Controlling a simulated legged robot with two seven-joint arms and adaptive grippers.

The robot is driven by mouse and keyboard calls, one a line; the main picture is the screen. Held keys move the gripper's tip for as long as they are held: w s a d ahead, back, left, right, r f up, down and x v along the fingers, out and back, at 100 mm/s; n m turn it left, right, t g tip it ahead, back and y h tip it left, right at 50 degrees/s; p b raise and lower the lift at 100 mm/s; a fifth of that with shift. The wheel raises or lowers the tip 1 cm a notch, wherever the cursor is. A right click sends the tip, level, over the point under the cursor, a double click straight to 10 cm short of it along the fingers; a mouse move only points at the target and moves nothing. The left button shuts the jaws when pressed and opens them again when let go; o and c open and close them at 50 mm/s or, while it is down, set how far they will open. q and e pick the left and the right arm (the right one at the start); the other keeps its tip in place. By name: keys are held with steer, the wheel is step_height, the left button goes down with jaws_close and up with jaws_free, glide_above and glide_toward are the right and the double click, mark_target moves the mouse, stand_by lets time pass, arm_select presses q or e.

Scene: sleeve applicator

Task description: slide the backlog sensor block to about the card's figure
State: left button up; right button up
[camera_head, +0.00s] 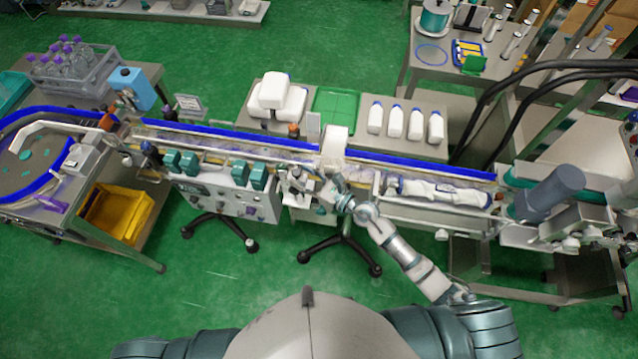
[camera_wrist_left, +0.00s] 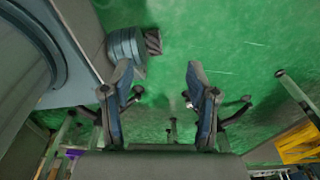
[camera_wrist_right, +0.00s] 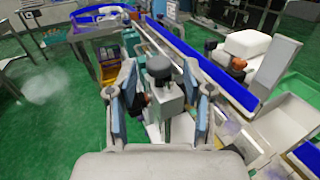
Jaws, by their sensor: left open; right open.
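A pale grey block with a round black knob (camera_wrist_right: 160,68), which looks like the backlog sensor block, sits at the near side of the conveyor. My right gripper (camera_wrist_right: 160,92) is open, with one finger on either side of the block in the right wrist view; I cannot tell whether the fingers touch it. In the head view my right gripper (camera_head: 308,188) is at the conveyor's front edge and partly hides the block. A small framed card (camera_head: 188,104) stands behind the conveyor; its figure is too small to read. My left gripper (camera_wrist_left: 160,80) is open and empty above the green floor.
The conveyor with blue rails (camera_head: 400,160) runs across the middle. Teal units (camera_head: 240,172) stand left of my right gripper. Behind are white containers (camera_head: 275,95), a green tray (camera_head: 336,108) and white bottles (camera_head: 395,121). A yellow bin (camera_head: 118,212) is at left.

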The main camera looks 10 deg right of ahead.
steer(key=v, duration=0.9)
steer(key=shift+d, duration=0.25)
